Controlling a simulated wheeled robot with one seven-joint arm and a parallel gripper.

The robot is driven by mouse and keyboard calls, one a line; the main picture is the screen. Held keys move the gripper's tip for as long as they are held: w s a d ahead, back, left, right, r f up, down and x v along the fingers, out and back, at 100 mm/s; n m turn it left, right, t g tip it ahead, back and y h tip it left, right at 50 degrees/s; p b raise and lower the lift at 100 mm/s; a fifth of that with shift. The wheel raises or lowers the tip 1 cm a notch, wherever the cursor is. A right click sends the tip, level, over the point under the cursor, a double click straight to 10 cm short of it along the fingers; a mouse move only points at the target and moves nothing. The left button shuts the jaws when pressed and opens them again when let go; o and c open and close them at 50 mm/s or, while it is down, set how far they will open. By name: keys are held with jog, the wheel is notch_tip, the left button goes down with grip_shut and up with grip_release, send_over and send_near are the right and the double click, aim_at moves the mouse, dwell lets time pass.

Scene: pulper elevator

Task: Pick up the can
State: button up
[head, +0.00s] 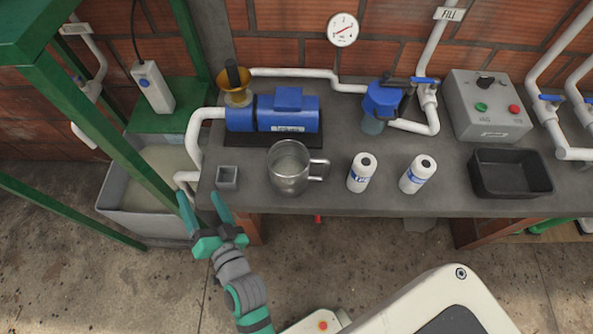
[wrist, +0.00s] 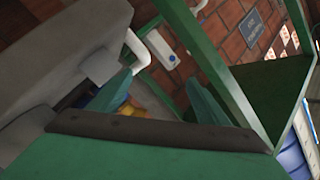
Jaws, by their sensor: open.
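A grey metal can with a side handle (head: 289,167) stands upright on the grey bench (head: 330,203). Its handle points right. My gripper (head: 204,212) is open and empty, left of the can and just off the bench's front left corner, with its teal fingers pointing away from me. In the wrist view the teal fingers (wrist: 157,100) show apart with nothing held. The can does not show in the wrist view.
A blue pump (head: 287,110) is behind. A green frame post (head: 128,136) and basin (head: 150,222) are left.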

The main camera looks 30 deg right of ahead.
jog(key=w+r+n+g+y, duration=0.2)
jog(key=w+r+n+y, duration=0.35)
jog(key=w+r, duration=1)
jog(key=m+g+h, duration=0.2)
jog(key=g+h, duration=0.4)
jog(key=g, duration=0.9)
send_over(316, 177)
jog(key=f, duration=1.1)
jog(key=shift+w, duration=0.2)
jog(key=shift+m, duration=0.25)
jog(key=f, duration=0.3)
jog(key=s+f, duration=0.1)
jog(key=f, duration=0.1)
jog(key=shift+d+f, duration=0.2)
jog(key=shift+f, duration=0.05)
jog(key=shift+w+a+f, duration=0.1)
jog(key=shift+w+f, duration=0.05)
jog(key=shift+f, duration=1.3)
jog(key=shift+w+f, duration=0.15)
jog(key=shift+f, duration=1.25)
